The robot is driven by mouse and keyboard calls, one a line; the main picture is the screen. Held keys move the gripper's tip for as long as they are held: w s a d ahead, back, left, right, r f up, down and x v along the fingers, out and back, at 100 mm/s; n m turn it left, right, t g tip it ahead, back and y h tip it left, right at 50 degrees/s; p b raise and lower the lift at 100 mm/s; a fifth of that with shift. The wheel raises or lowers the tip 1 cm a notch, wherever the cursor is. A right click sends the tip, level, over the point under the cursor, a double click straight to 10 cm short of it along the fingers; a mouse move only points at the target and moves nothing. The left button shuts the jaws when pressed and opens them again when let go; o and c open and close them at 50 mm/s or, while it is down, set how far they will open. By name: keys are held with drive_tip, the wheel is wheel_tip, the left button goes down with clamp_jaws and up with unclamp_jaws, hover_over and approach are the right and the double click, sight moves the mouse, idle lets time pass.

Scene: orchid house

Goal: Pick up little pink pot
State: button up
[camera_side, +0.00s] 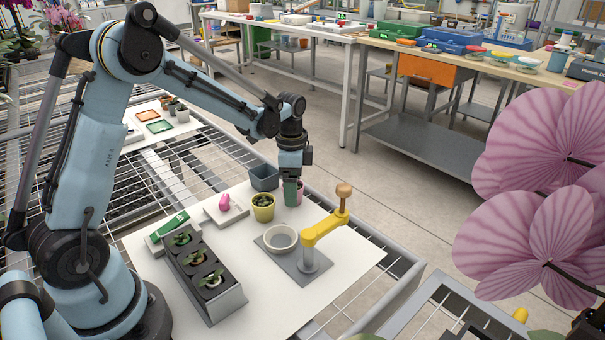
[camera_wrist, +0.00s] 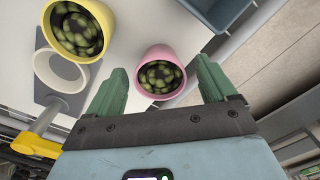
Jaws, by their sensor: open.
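The little pink pot (camera_wrist: 161,72) holds a green plant and stands on the white board, between and just beyond my fingertips in the wrist view. In the side view the pink pot (camera_side: 299,190) is partly hidden behind my green fingers. My gripper (camera_side: 291,190) points down at the pot from above. In the wrist view my gripper (camera_wrist: 165,80) is open, with one green finger to each side of the pot. I cannot tell whether the fingers touch it.
A yellow pot (camera_side: 263,208) stands close by the pink pot. A grey-blue bin (camera_side: 264,178), a white bowl (camera_side: 281,239) under a yellow-armed stand (camera_side: 325,232), a pink object (camera_side: 224,202) and a grey planter (camera_side: 215,295) share the board (camera_side: 300,310). Its front is mostly clear.

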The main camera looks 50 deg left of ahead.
drive_tip(key=c, duration=1.1)
drive_tip(key=shift+c, duration=0.2)
drive_tip(key=shift+r, duration=0.15)
